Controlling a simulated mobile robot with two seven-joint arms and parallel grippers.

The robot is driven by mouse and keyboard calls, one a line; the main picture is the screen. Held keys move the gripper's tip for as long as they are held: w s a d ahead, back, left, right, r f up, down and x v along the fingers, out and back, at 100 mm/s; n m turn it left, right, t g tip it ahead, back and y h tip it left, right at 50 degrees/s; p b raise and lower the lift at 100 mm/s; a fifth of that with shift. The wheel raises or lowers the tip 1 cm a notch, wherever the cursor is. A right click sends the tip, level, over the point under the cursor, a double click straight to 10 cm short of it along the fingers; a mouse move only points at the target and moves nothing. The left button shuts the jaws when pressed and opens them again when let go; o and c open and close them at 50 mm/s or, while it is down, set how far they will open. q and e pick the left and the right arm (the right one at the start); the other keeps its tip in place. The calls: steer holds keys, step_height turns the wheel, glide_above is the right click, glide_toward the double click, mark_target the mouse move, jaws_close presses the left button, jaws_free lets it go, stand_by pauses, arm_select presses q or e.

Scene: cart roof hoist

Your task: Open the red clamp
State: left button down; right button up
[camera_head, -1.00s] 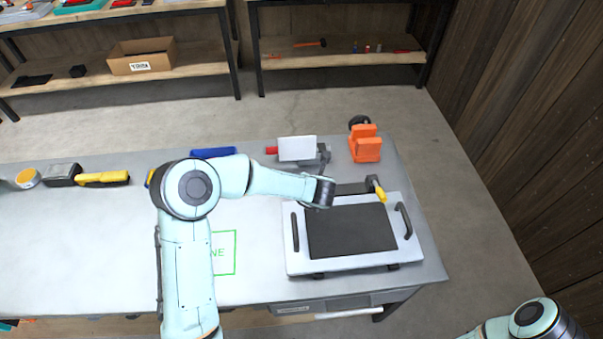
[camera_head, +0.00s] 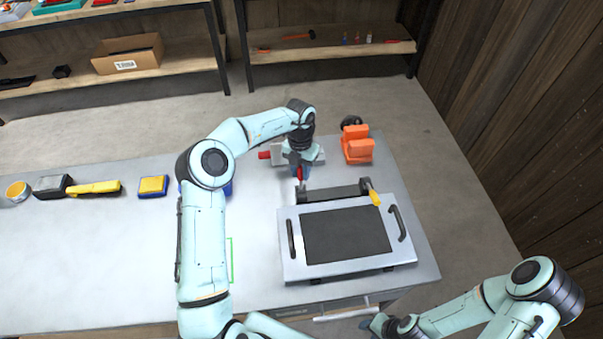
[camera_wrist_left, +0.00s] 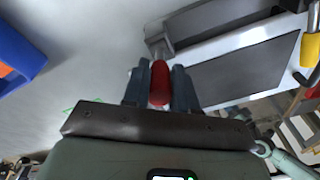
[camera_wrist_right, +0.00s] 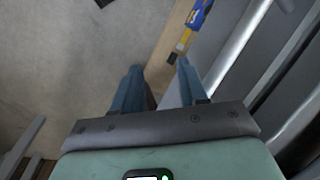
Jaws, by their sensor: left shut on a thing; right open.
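The red clamp (camera_head: 300,173) is at the left end of the dark bar along the back edge of the white panel (camera_head: 290,262). Its red handle (camera_wrist_left: 159,84) shows between the fingers in the left wrist view. My left gripper (camera_head: 301,177) points down there and is shut on that handle. The gripper and wrist hide part of the clamp in the head view. A yellow-handled clamp (camera_head: 373,195) is at the bar's right end. My right gripper (camera_wrist_right: 157,82) is open and empty, away from the clamp, low in the head view.
A grey vise-like tool with a red end (camera_head: 265,155) and an orange device (camera_head: 357,146) stand behind the panel. A blue bin (camera_wrist_left: 18,50) is left of my left gripper. Black handles (camera_head: 400,224) rise from the panel's sides. The bench's left front is mostly clear.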

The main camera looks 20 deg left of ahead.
arm_select(q)
steer(key=shift+w+a+f+g+h, duration=0.15)
steer(key=shift+w+a+g+h, duration=0.2)
steer(key=shift+w+g, duration=0.3)
steer(key=shift+s, duration=0.1)
steer(key=c, duration=0.9)
jaws_free()
steer(key=shift+v, duration=3.75)
